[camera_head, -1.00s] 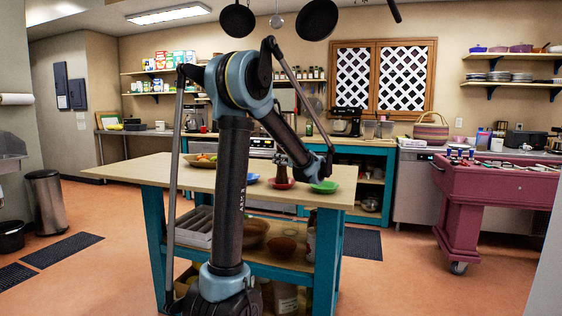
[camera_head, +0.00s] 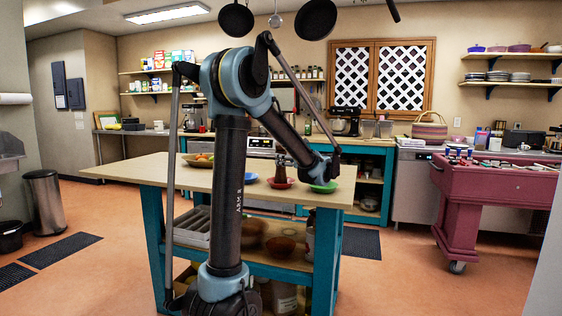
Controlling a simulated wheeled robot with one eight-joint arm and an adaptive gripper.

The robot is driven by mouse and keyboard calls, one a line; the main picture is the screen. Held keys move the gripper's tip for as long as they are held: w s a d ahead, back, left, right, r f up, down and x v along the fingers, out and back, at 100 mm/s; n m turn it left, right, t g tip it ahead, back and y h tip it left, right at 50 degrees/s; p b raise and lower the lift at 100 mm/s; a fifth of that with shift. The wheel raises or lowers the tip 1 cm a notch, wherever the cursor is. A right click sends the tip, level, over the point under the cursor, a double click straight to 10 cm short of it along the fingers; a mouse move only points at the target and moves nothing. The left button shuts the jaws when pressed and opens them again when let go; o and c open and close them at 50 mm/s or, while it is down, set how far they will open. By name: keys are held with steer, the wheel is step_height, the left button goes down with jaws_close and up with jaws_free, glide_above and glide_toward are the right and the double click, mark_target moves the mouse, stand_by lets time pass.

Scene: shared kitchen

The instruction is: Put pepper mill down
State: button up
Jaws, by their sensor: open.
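A small dark brown upright thing, apparently the pepper mill (camera_head: 281,173), stands at the red bowl (camera_head: 280,184) on the island's wooden top. I cannot tell whether its base is inside the bowl or behind it. My gripper (camera_head: 281,158) is small in the view, at the upper end of the mill. It is open, and its fingers are hard to make out. I cannot tell whether they still touch the mill.
On the wooden island top (camera_head: 200,178), a green bowl (camera_head: 323,188) sits right of the red one and a blue bowl (camera_head: 248,178) left. A fruit bowl (camera_head: 201,160) stands further left. A maroon cart (camera_head: 490,190) stands to the right.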

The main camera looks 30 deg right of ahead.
steer(key=s, duration=0.7)
steer(key=shift+s+d+r, duration=0.15)
steer(key=shift+s+d, duration=0.2)
steer(key=shift+d, duration=0.05)
steer(key=shift+w, duration=0.1)
